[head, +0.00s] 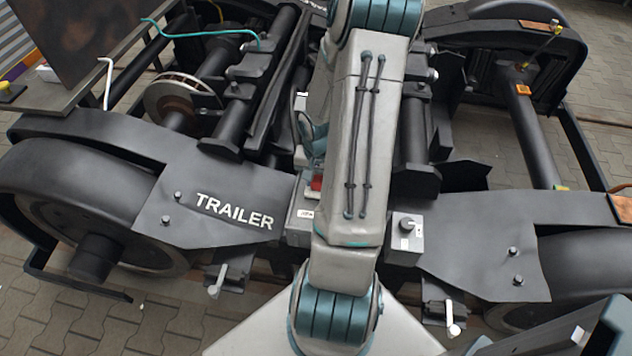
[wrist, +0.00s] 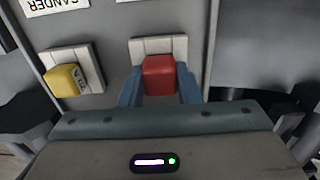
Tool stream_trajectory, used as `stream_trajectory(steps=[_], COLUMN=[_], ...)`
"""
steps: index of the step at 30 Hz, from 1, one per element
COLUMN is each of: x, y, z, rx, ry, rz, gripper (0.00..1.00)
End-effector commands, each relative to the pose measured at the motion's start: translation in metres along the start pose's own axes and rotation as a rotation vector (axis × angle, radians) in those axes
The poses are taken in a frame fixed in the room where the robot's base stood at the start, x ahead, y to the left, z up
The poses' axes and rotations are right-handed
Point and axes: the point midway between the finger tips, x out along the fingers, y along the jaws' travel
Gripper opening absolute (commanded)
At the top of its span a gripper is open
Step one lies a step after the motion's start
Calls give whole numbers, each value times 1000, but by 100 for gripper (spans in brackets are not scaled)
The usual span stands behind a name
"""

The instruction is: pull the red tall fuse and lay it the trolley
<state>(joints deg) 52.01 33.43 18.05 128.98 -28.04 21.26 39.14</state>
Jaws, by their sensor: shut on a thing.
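The red fuse (wrist: 159,75) is a block in front of a pale holder plate on a grey panel in the wrist view. My gripper (wrist: 160,88) has its two blue fingers on either side of it, shut on it. Whether the fuse is still seated in its holder cannot be told. In the head view a small red part (head: 316,184) shows beside my arm, at the box on the bogie frame; my arm hides most of that area. No trolley can be made out for certain.
A yellow fuse (wrist: 66,77) sits in a holder left of the red one. The label SANDER (wrist: 53,5) is above it. A grey box with a black knob (head: 407,227) is right of my arm. Bogie wheels (head: 90,210) and frame beams (head: 225,205) surround the area.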

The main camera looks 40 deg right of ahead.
Motion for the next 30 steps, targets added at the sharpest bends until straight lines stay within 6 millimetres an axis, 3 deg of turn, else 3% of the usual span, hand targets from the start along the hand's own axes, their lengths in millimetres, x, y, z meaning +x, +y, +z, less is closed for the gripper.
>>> stream_trajectory(steps=[30], x=[-44], y=[0], z=[0], rx=[1], ry=[1], rz=[0], gripper=[0])
